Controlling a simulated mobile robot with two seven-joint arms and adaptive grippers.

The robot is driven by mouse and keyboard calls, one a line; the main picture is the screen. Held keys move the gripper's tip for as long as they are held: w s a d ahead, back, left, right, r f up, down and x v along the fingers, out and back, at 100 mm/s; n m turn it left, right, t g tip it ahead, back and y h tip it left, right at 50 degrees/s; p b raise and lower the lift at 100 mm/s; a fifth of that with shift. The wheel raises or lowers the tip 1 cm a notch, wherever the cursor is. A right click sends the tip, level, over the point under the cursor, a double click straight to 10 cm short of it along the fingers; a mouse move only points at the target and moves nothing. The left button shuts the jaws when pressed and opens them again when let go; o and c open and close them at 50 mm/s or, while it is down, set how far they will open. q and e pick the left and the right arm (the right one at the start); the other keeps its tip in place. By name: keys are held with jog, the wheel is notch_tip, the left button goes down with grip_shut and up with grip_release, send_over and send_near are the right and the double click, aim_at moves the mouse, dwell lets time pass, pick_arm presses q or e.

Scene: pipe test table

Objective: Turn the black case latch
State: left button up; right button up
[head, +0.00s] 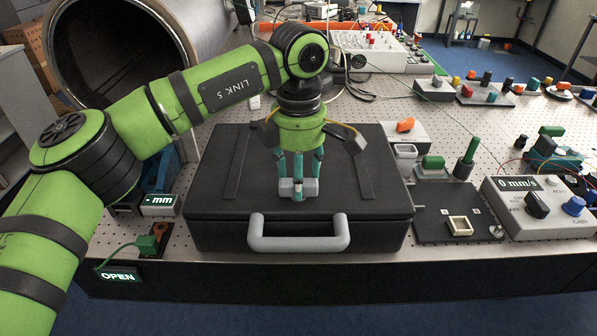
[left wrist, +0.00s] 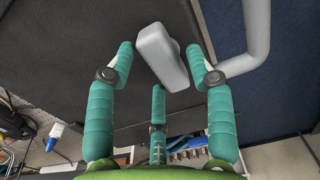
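The black case (head: 215,200) lies closed on the perforated table, with a grey handle (head: 300,245) at its front. The grey latch (head: 308,188) is a bar-shaped knob on top of the lid. My left gripper (head: 298,172) points down over it, with its teal fingers spread around the latch. In the left wrist view the latch (left wrist: 163,55) sits between the fingertips of the left gripper (left wrist: 160,65). Small gaps seem to show beside the bar; contact is hard to tell. The latch's base is partly hidden. My right gripper is not in view.
A large metal pipe (head: 130,50) stands behind my left arm. A control box (head: 540,208) with knobs and a "0 mm/s" display is at the right. A black plate (head: 450,228) and a green peg (head: 470,150) stand close to the case's right side. An "OPEN" sign (head: 118,276) glows at front left.

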pick_arm(q)
jog(key=shift+r, duration=0.1)
notch_tip(320, 180, up, 12)
dwell(0.6)
